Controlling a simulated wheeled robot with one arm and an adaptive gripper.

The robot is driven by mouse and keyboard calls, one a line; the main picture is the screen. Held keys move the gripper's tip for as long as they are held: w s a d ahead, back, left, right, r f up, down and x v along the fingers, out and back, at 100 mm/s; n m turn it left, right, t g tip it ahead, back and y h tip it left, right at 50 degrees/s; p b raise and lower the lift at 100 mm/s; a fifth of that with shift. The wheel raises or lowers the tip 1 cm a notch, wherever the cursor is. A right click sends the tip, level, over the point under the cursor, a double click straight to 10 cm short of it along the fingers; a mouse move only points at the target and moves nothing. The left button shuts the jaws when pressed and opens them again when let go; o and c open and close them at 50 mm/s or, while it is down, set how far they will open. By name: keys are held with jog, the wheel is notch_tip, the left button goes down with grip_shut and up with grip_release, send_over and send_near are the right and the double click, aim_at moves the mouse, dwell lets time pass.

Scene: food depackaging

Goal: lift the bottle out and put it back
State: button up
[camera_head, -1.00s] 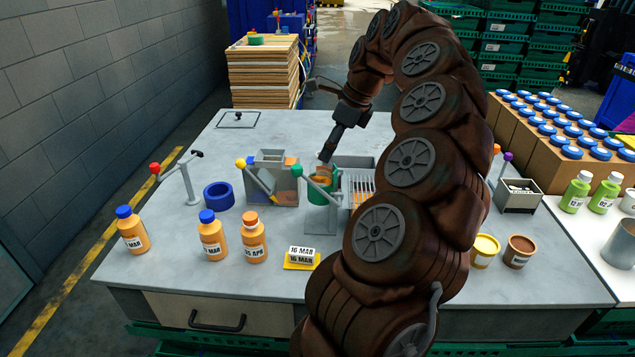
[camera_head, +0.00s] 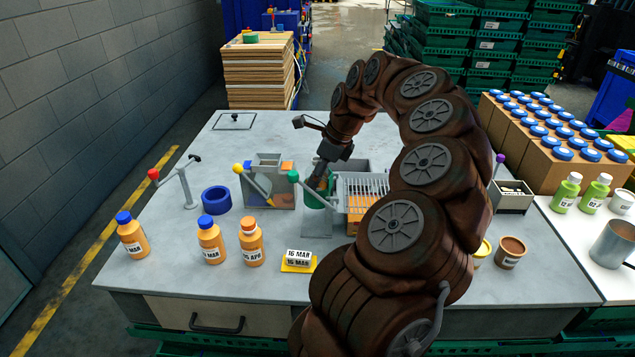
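A green cup-like holder (camera_head: 316,201) stands on a grey stand near the middle of the table. My gripper (camera_head: 316,184) points down into its mouth, and the fingers hide what is inside. I cannot tell whether the fingers are open or shut, or whether they touch anything. Three orange bottles stand upright at the front left: a blue-capped one (camera_head: 133,238), another blue-capped one (camera_head: 210,240) and an orange-capped one (camera_head: 251,246). My gripper is apart from these three. Which bottle the task means is not clear from the picture.
A grey bin with a yellow-knobbed lever (camera_head: 268,188) stands left of the holder, and a wire rack (camera_head: 362,187) stands right of it. A blue tape roll (camera_head: 216,200), a red-knobbed lever post (camera_head: 186,180) and a yellow date stand (camera_head: 298,262) are nearby.

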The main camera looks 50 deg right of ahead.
jog(key=shift+c, duration=0.4)
jog(key=c, duration=1.5)
